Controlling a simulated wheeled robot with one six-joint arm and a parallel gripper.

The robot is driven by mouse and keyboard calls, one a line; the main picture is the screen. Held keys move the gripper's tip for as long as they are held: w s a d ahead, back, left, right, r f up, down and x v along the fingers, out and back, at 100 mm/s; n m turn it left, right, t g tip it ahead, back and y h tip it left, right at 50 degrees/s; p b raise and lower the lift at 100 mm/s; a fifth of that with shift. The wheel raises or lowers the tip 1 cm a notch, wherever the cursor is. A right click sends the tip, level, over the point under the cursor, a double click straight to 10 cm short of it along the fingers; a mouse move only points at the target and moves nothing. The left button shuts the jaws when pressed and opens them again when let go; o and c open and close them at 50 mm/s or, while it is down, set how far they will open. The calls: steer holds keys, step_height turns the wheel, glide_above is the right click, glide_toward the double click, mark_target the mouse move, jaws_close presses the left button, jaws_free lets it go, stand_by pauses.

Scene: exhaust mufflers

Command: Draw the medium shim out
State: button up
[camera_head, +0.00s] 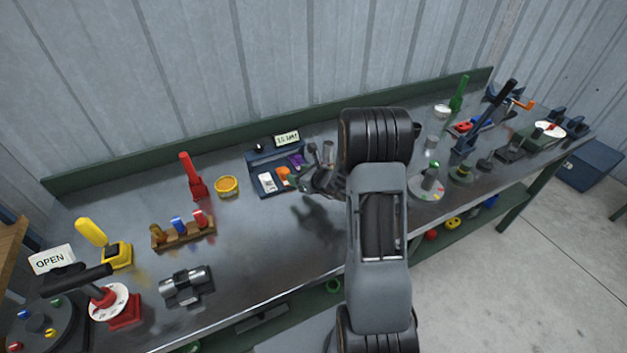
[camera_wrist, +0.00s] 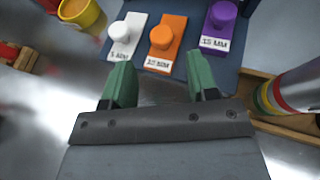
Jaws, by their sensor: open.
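Three labelled shims with round knobs sit side by side in a dark blue tray (camera_head: 256,163). The orange one (camera_wrist: 166,45), the middle of the row, has a label that seems to read 10 MM; it also shows in the head view (camera_head: 282,172). The white shim (camera_wrist: 124,38) is to its left, with a label ending in 5 MM or similar. The purple shim (camera_wrist: 219,24) is to its right and reads 15 MM. My gripper (camera_wrist: 160,86) is open and empty. Its green fingertips are apart, just short of the orange shim's labelled end and roughly lined up with it.
A yellow cup (camera_wrist: 82,14) stands left of the tray. A metal cylinder with coloured bands (camera_wrist: 290,88) on a wooden base is close to the right of my gripper. A small sign (camera_head: 287,139) stands behind the tray. Bare bench lies in front.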

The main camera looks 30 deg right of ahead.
steer(key=v, duration=0.8)
steer(key=shift+b, duration=0.35)
steer(key=s+a+n+g+y, duration=0.1)
steer(key=n, duration=0.1)
steer(key=s+a+f+n+g+y, duration=0.1)
steer(key=s+a+n+g, duration=0.1)
steer(key=n, duration=0.1)
steer(key=s+a+n+g, duration=0.1)
steer(key=s+n, duration=0.1)
steer(key=n, duration=0.1)
steer(key=shift+s+a+f+y, duration=0.1)
steer(key=shift+a+f+y, duration=0.25)
steer(key=shift+f+y, duration=0.05)
steer(key=s+a+r+n+g+h, duration=0.2)
steer(key=s+r+n, duration=0.4)
steer(key=n, duration=0.5)
steer(key=s+a+r+n+g+h, duration=0.2)
steer(key=s+a+r+n+h, duration=0.3)
steer(key=n, duration=0.7)
steer(key=s+r, duration=0.2)
steer(key=s, duration=0.1)
steer(key=shift+s+r+n+h, duration=0.2)
steer(key=shift+r+n+h, duration=0.1)
steer(key=shift+h, duration=0.1)
